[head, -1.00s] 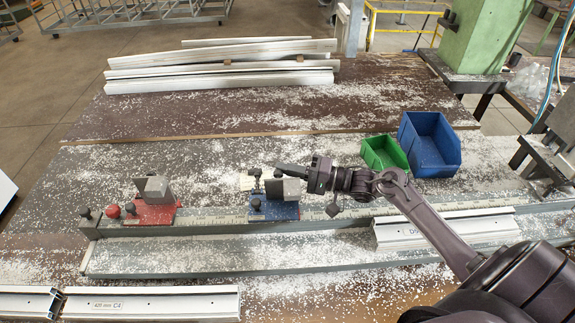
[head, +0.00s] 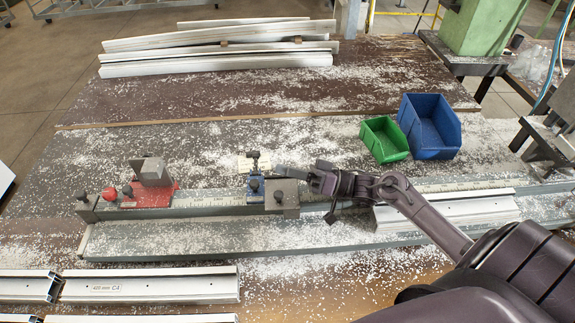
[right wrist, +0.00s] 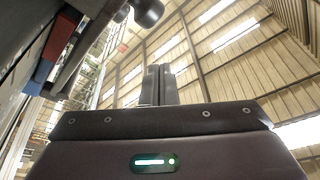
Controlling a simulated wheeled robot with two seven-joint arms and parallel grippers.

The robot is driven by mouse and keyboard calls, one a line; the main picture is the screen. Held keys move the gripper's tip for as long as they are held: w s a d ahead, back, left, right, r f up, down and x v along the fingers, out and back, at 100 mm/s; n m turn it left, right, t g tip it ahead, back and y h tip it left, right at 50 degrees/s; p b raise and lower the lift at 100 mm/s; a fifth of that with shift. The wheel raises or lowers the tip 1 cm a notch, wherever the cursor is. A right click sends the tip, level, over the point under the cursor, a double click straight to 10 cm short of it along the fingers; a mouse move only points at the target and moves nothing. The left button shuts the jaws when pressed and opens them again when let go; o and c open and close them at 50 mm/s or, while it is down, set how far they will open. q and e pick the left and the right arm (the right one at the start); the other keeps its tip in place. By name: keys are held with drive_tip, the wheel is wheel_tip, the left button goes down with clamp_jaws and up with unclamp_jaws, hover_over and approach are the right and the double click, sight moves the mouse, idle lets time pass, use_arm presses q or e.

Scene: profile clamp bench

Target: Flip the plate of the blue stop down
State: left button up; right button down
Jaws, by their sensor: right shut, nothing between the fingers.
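The blue stop (head: 255,191) sits on the long rail, right of the red stop (head: 150,197). Its grey plate (head: 282,196) is at the right side of the blue body, low over the rail and reaching to the rail's front edge. My right gripper (head: 284,171) is shut and empty, its fingertips just behind and above that plate; I cannot tell whether they touch. In the right wrist view the shut fingers (right wrist: 158,85) show with nothing between them. The red stop's grey plate (head: 153,170) stands up. My left gripper is not in view.
A green bin (head: 384,140) and a blue bin (head: 430,127) stand behind my right arm. White profiles lie at the back (head: 215,65), at the front left (head: 150,286) and under my right arm (head: 440,212). White chips cover the bench.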

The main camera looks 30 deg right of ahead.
sight(287, 190)
drive_tip(key=shift+s+a+f, duration=0.1)
drive_tip(key=shift+s, duration=0.1)
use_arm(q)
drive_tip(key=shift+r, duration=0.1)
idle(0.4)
